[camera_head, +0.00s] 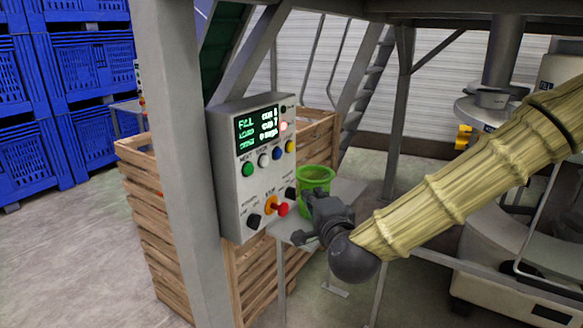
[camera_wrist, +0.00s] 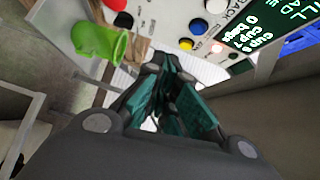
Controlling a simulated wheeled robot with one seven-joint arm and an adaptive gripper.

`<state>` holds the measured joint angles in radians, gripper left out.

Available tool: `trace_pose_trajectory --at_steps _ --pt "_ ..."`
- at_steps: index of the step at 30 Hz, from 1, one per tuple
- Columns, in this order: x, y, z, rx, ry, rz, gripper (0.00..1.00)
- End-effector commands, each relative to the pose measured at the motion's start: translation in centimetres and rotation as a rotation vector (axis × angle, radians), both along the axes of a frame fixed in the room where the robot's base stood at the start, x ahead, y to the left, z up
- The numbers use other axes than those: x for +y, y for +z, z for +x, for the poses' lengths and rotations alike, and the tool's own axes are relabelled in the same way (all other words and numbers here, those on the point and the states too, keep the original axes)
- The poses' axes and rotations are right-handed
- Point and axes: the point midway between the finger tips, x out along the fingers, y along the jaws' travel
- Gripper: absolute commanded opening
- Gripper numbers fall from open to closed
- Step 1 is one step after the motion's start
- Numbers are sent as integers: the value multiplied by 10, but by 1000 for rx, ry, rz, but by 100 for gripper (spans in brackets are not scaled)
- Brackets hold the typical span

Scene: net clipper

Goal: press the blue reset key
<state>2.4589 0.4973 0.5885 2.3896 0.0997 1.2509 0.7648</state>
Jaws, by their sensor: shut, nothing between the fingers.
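The blue reset key (camera_head: 278,153) is a round button on the grey control box, in a slanting row between a white key (camera_head: 264,160) and a yellow key (camera_head: 290,146). In the wrist view the blue key (camera_wrist: 198,27) shows near the top, above and right of the fingertips. My gripper (camera_head: 309,198) is in front of the box's lower right side, below and right of the blue key, and apart from it. In the wrist view my dark gripper (camera_wrist: 165,65) with teal inner faces is shut and empty.
A red knob (camera_head: 281,209) and black switches sit low on the box. A bright green bucket (camera_head: 317,173) stands close behind my gripper on a small shelf. Wooden crates (camera_head: 150,200) stand behind, and a grey post (camera_head: 175,150) rises left of the box.

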Motion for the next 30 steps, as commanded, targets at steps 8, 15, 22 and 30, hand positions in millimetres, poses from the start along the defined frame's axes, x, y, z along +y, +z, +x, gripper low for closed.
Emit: trace_pose_trajectory --at_steps 8,15,22,30 --pt "-2 35 1 -57 -19 71 0" --pt "-2 35 1 -58 -19 70 0" --pt "0 36 11 -58 -19 69 0" --pt "6 36 51 -56 -20 69 0"
